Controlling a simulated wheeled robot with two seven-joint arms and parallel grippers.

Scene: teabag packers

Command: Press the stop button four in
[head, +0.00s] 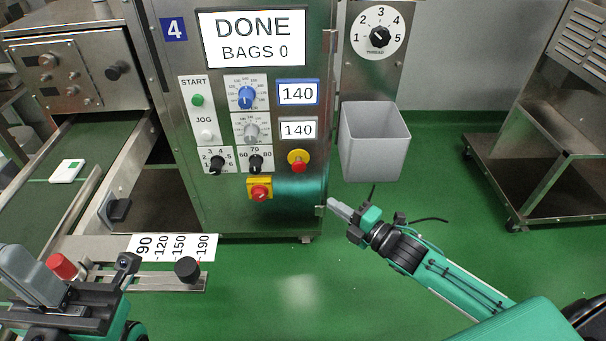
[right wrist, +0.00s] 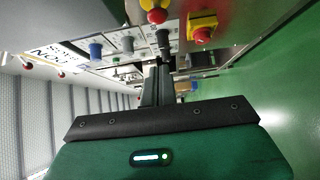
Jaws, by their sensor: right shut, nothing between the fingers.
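No label on either is readable. My right gripper (head: 335,203) is shut and empty, below and right of both, apart from the panel. My left gripper (head: 35,272) is at the lower left; its fingers are unclear.
The display (head: 252,38) reads DONE, BAGS 0. Green START (head: 197,100) and white JOG (head: 206,135) buttons and several knobs share the panel. A grey bin (head: 372,140) hangs right of the machine. A conveyor (head: 75,150) lies left, a steel cart (head: 545,150) far right. Green floor is open between.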

